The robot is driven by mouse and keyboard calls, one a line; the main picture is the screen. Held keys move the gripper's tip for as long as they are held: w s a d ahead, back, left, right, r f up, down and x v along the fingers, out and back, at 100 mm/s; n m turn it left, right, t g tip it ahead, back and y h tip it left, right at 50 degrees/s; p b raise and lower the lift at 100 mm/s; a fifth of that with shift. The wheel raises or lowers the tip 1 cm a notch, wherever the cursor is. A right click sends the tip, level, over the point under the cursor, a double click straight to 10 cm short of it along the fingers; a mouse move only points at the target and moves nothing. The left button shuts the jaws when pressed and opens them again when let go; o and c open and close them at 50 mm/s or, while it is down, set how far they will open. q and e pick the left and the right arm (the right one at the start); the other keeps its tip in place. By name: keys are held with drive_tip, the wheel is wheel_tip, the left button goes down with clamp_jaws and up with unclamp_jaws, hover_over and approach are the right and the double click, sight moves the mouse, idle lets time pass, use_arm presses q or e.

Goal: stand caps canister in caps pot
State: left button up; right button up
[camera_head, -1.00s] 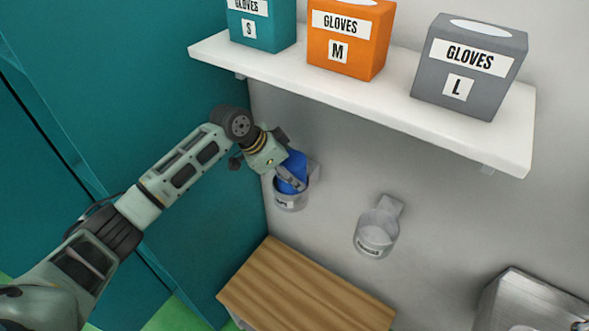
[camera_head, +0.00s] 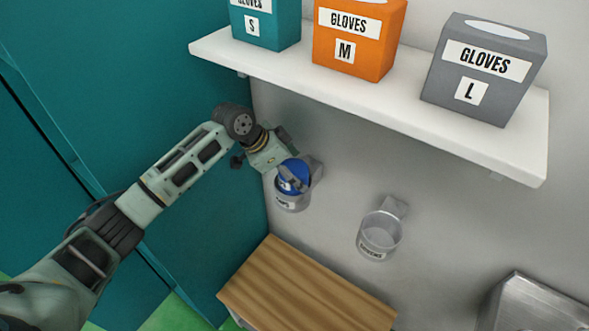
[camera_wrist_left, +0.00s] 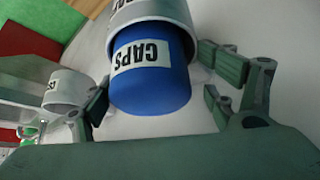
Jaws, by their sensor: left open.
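The blue caps canister (camera_head: 294,176) stands in the clear caps pot (camera_head: 292,202) on the wall, its upper part showing above the rim. In the left wrist view the canister (camera_wrist_left: 152,82) shows its CAPS label and sits inside the ring of the pot (camera_wrist_left: 150,14). My left gripper (camera_head: 285,170) is at the pot. In the left wrist view its fingers (camera_wrist_left: 155,88) are spread on either side of the canister, apart from it. My right gripper is not in view.
A second wall pot (camera_head: 380,236), empty, hangs to the right. A white shelf (camera_head: 400,88) with teal, orange and grey glove boxes is above. A wooden surface (camera_head: 305,290) lies below. A metal box (camera_head: 535,305) is at lower right.

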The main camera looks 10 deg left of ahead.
use_arm(q)
drive_tip(key=b+v, duration=0.2)
drive_tip(key=v, duration=1.1)
drive_tip(key=shift+d, duration=0.25)
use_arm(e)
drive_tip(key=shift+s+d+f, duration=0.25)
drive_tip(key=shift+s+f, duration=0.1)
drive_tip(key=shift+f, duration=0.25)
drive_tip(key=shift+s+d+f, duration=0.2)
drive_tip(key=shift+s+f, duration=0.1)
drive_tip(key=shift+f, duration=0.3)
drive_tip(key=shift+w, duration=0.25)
